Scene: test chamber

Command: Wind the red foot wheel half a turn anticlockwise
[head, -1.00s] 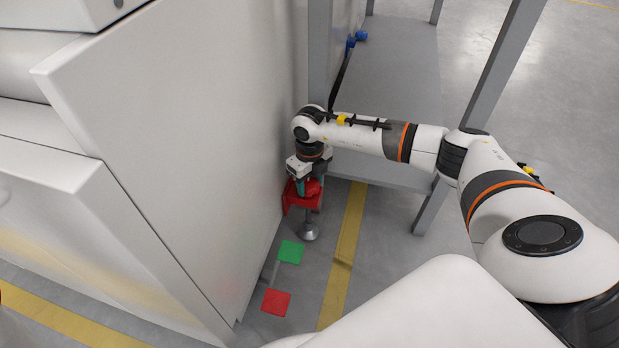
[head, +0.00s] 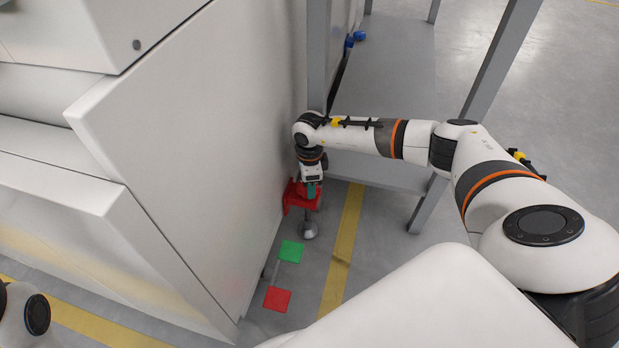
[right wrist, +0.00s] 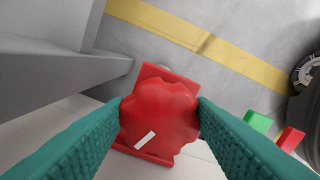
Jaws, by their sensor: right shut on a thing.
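The red foot wheel (right wrist: 160,112) is a lobed knob with a white mark near its lower left edge in the right wrist view. It sits at a red bracket (head: 290,200) low on the white cabinet, above a metal foot (head: 310,230) on the floor. My right gripper (head: 312,190) points down at the wheel. Its teal fingers (right wrist: 160,110) are shut on the wheel from both sides. In the head view the wheel is mostly hidden by the gripper and bracket. My left gripper is out of view.
The white cabinet (head: 200,150) rises close on the left. A grey frame with a shelf (head: 390,90) stands behind my right arm. A green square (head: 291,251) and a red square (head: 277,299) lie near the foot, beside a yellow floor line (head: 340,255).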

